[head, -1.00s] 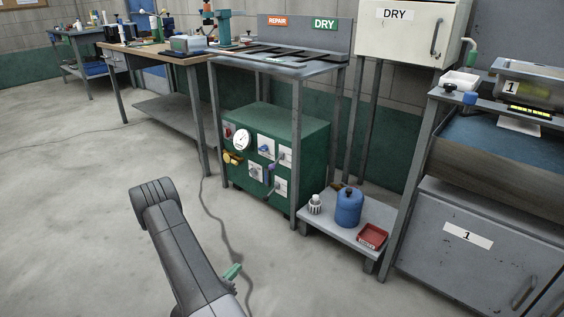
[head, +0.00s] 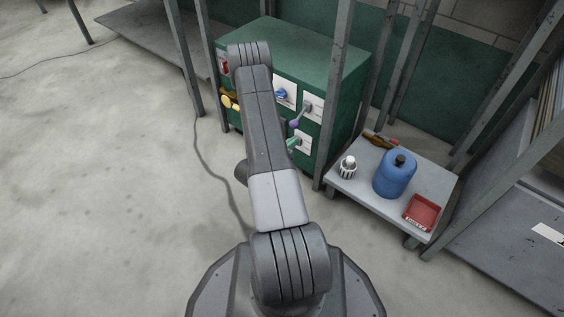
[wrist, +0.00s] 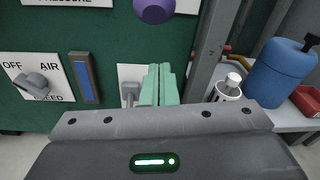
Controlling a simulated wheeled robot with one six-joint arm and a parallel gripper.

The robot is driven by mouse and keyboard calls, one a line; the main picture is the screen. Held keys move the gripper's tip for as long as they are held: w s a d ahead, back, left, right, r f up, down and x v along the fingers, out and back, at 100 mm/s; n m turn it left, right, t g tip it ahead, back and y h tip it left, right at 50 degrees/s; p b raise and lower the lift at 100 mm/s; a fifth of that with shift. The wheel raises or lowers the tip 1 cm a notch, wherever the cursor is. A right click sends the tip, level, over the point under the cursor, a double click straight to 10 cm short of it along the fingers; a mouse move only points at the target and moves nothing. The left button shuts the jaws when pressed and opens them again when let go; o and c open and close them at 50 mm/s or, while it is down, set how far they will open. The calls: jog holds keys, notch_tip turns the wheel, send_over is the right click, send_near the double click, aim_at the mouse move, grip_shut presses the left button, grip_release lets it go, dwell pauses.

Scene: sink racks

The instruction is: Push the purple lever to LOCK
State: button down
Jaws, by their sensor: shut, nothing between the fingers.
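The purple lever (head: 295,123) is on the front of the green cabinet (head: 300,47). In the wrist view its round purple knob (wrist: 153,10) is at the top edge, cut off by the frame. My gripper (wrist: 159,70) has green fingers, which are together and empty. They are below the knob and apart from it in the picture, in front of a white plate with a grey lever (wrist: 129,92). In the head view my gripper (head: 293,144) shows just below the purple lever, partly behind my arm. No LOCK marking is readable.
An OFF/AIR knob (wrist: 33,84) and a blue bar (wrist: 85,77) are left of my fingers. A low shelf (head: 372,200) holds a blue canister (head: 394,176), a white-capped jar (head: 347,167) and a red tray (head: 422,212).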

aim_at(299, 119)
jog(key=shift+w+r+b, duration=0.25)
jog(key=shift+r+b, duration=0.1)
jog(key=shift+r, duration=0.6)
jog(key=shift+w+r+b, duration=0.2)
jog(key=shift+r+b, duration=0.1)
jog(key=shift+r, duration=0.6)
jog(key=shift+a+r, duration=0.1)
jog(key=shift+r, duration=0.05)
